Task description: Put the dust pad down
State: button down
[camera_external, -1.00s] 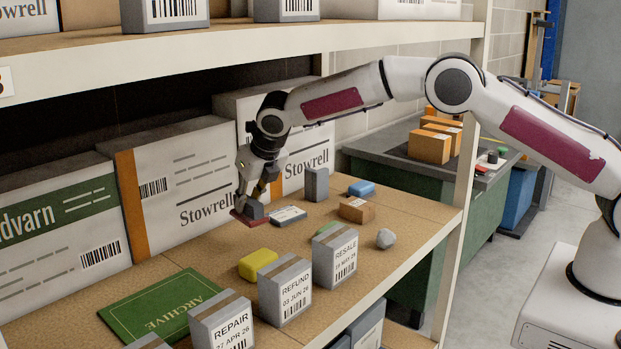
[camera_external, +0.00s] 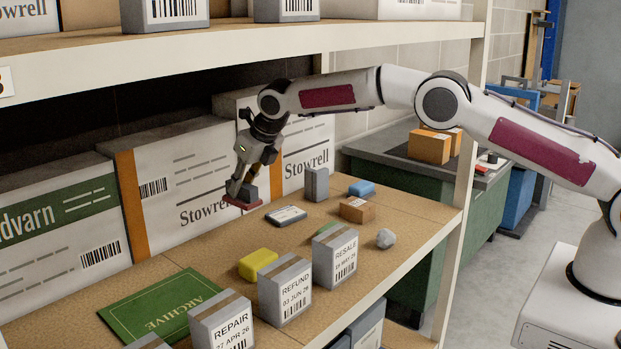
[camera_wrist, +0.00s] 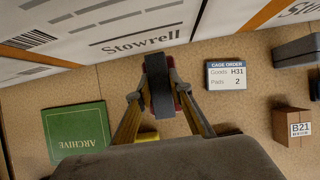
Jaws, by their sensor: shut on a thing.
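My gripper (camera_external: 243,187) is shut on the dust pad (camera_external: 238,204), a dark grey block with a red underside. The pad is over the back part of the wooden shelf, close in front of the Stowrell boxes. I cannot tell whether its underside touches the shelf. In the wrist view the pad (camera_wrist: 158,85) is between the two fingers (camera_wrist: 158,95), and a strip of red shows along its right side.
A green ARCHIVE mat (camera_external: 150,309) lies front left, its top bare. A CAGE ORDER card (camera_external: 286,215), yellow block (camera_external: 257,264), grey block (camera_external: 316,183) and cardboard box (camera_external: 356,210) stand around. REPAIR (camera_external: 222,325), REFUND (camera_external: 285,292) and RESALE (camera_external: 335,257) boxes line the front.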

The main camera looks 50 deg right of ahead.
aim_at(243, 203)
jog(key=shift+f, duration=0.1)
jog(key=shift+f, duration=2.4)
jog(key=shift+f, duration=2.5)
jog(key=shift+f, duration=0.15)
jog(key=c, duration=1.8)
grip_release()
jog(key=shift+s+r, duration=0.1)
jog(key=shift+r, duration=0.2)
